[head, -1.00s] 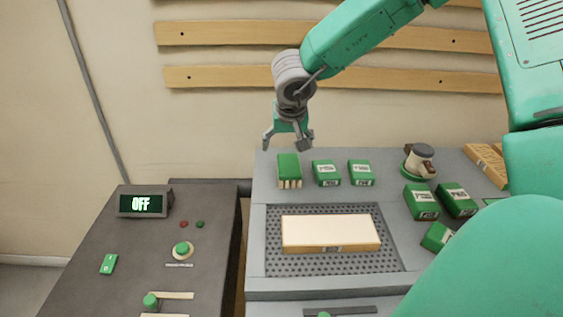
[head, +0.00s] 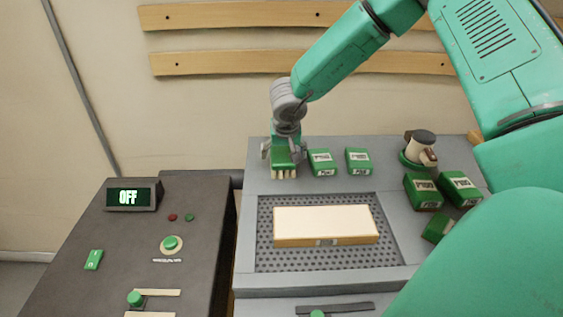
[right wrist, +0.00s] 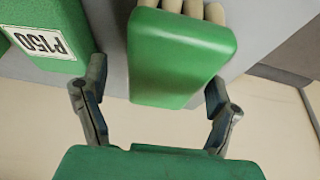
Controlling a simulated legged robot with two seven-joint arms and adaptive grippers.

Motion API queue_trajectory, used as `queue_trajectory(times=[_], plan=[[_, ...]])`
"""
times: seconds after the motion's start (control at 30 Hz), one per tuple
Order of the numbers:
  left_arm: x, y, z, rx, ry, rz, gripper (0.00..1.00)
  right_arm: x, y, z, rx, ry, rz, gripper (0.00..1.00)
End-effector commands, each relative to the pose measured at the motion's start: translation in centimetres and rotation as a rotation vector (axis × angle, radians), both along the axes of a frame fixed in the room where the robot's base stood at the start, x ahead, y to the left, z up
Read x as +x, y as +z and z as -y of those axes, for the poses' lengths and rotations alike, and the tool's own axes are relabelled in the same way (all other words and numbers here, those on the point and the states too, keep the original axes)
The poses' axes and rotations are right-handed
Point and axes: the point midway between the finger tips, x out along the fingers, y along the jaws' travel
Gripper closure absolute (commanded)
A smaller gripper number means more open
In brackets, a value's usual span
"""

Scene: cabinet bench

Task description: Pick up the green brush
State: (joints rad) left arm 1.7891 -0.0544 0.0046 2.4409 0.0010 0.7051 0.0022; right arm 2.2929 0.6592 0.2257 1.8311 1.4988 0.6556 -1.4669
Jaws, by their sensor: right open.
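The green brush (head: 284,162), a green block with pale bristles, stands on the grey bench top near its back left corner. My right gripper (head: 284,151) is lowered over it from behind and above. In the right wrist view, the brush (right wrist: 180,55) sits between the two open fingers of the gripper (right wrist: 155,92), with a gap visible on each side. The fingers appear apart from the brush. My left gripper is in neither current view.
Green P150 blocks (head: 322,162) and (head: 358,161) stand just right of the brush; one block (right wrist: 50,35) is close to a finger. A wooden block (head: 325,223) lies on the perforated panel. A sander-like tool (head: 419,148) and more green blocks (head: 423,190) are farther right.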

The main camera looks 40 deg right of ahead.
Motion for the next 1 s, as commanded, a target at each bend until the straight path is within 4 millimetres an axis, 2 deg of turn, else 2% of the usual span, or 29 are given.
queue_trajectory(times=[0.03, 0.17, 0.37, 0.97, 1.0], plan=[[0.0, -0.4, 0.0, 0.0, -0.001, 0.0, 0.0, 0.3, -1.0, 0.0, -0.002, 0.0, -0.002, 0.19], [0.0, -0.6, 0.0, 0.0, -0.001, 0.0, 0.0, 0.7, -1.8, -0.1, -0.007, 0.002, 0.0, 0.19], [0.0, -0.6, 0.0, 0.0, 0.0, 0.0, 0.0, 0.8, -1.5, -0.7, -0.012, 0.003, 0.002, 0.19], [0.0, 0.0, 0.0, 0.0, -0.001, 0.0, 0.0, 0.8, -2.1, 0.0, -0.006, 0.002, 0.001, 0.19], [0.0, 0.0, 0.0, 0.0, -0.001, 0.001, 0.0, 0.8, -2.1, 0.0, -0.006, 0.002, 0.001, 0.33]])
